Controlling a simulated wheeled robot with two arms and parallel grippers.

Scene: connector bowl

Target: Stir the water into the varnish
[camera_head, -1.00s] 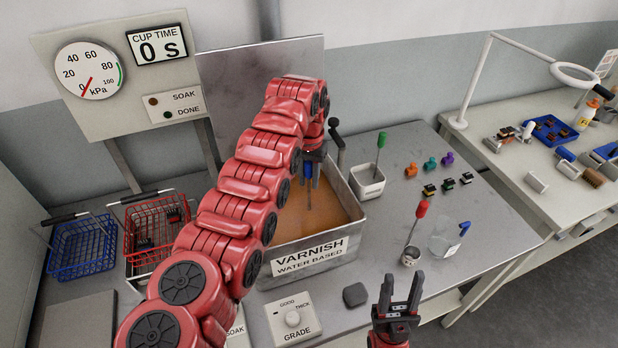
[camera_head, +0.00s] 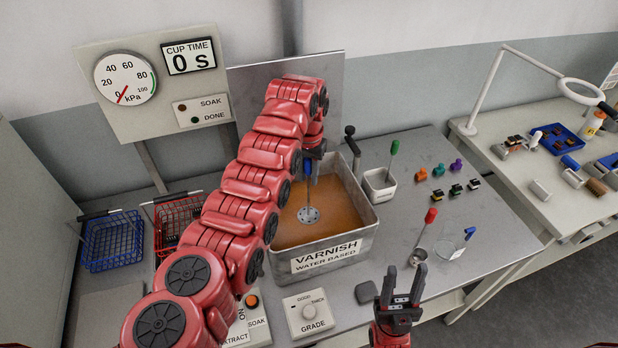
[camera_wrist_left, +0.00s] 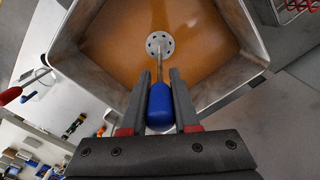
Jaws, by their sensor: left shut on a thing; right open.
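The varnish tank (camera_head: 335,248) is a metal bin of amber liquid, labelled VARNISH WATER BASED. My left gripper (camera_wrist_left: 160,75) is shut on the blue handle (camera_wrist_left: 160,106) of a stirrer, over the tank. The stirrer's round perforated disc (camera_head: 309,215) shows at the liquid in the head view, and the disc also shows in the left wrist view (camera_wrist_left: 159,44). Whether the disc is under the surface is hard to tell. My right gripper (camera_head: 404,284) is open and empty, in front of the bench to the right. A clear beaker (camera_head: 449,247) with a blue handle stands right of the tank.
A white pot (camera_head: 380,186) with a green-handled tool and a small cup (camera_head: 417,258) with a red-handled tool stand right of the tank. Blue (camera_head: 113,243) and red (camera_head: 178,222) wire baskets are at left. A GRADE box (camera_head: 308,313) sits in front. Several coloured connectors lie at right.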

